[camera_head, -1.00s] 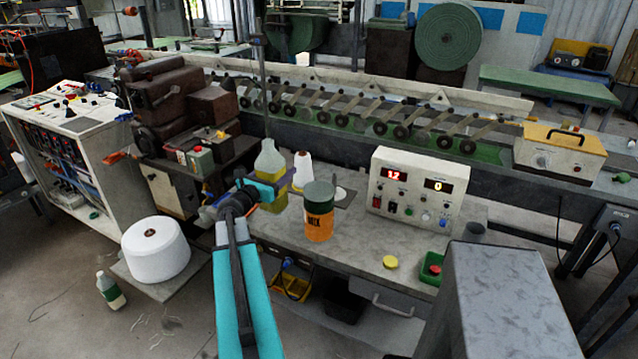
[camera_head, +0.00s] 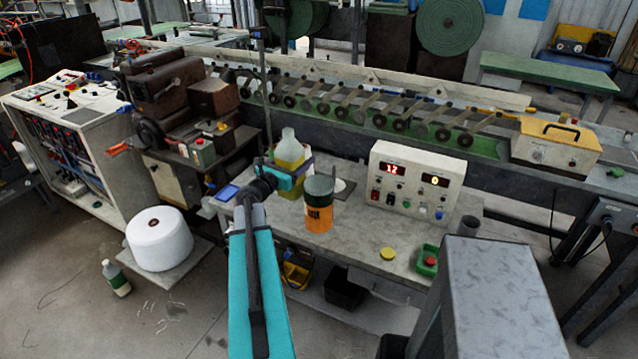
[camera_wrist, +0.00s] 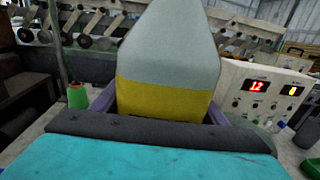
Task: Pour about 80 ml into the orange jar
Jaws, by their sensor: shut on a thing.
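My gripper (camera_head: 291,177) is shut on a translucent bottle (camera_head: 289,147) partly filled with yellow liquid. The bottle is about upright, above the table and left of the orange jar. In the wrist view the bottle (camera_wrist: 168,60) fills the middle, its yellow liquid low and level, and its top is cut off by the frame. The orange jar (camera_head: 319,217) stands upright on the grey table (camera_head: 360,262), with a dark green upper part and a dark label. The bottle and jar look apart. I cannot tell the liquid level inside the jar.
A white meter box (camera_head: 416,180) with red displays, reading 12 and 0, stands right of the jar. A dark cup (camera_head: 468,225) stands at the right.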

